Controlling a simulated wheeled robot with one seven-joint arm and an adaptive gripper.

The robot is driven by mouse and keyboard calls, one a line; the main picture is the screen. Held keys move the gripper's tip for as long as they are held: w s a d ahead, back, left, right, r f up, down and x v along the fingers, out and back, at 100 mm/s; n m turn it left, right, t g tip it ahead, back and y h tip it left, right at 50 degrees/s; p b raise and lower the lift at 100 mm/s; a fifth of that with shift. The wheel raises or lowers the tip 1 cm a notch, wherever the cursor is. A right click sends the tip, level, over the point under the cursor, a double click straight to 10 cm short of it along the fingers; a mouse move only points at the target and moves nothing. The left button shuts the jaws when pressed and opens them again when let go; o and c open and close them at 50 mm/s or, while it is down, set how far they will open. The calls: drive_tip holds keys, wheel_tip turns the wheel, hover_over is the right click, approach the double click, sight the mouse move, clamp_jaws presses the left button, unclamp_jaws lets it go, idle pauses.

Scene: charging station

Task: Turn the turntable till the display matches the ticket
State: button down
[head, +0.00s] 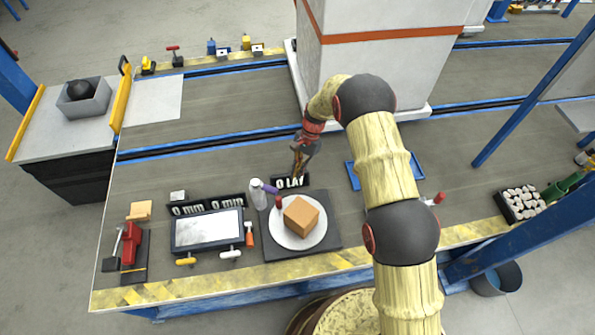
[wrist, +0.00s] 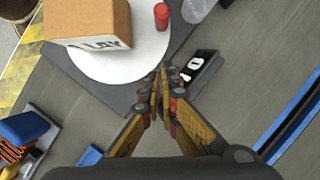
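The turntable (head: 318,239) is a white disc on a dark square base, and it also shows in the wrist view (wrist: 110,68). A brown box (head: 300,216) stands on it; in the wrist view its side (wrist: 90,20) carries dark lettering, partly legible as "LAY". A red peg (head: 278,202) stands near the disc's edge, also in the wrist view (wrist: 162,15). I cannot identify the ticket with certainty.
A white bottle (head: 258,195) stands close to the turntable's left. A tall white column (head: 378,60) stands behind. A tray of pale stones (head: 522,204) sits at the right.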

drive_tip(key=b, duration=0.2)
approach(288, 199)
wheel_tip(288, 199, down, 3)
drive_tip(key=shift+s+a+r, duration=0.2)
drive_tip(key=shift+s+a, duration=0.55)
drive_tip(key=shift+s, duration=0.3)
drive_tip(key=shift+s+a+b, duration=0.3)
drive_tip(key=shift+s+b, duration=0.05)
drive_tip(key=shift+s, duration=0.1)
drive_tip(key=shift+a, duration=0.1)
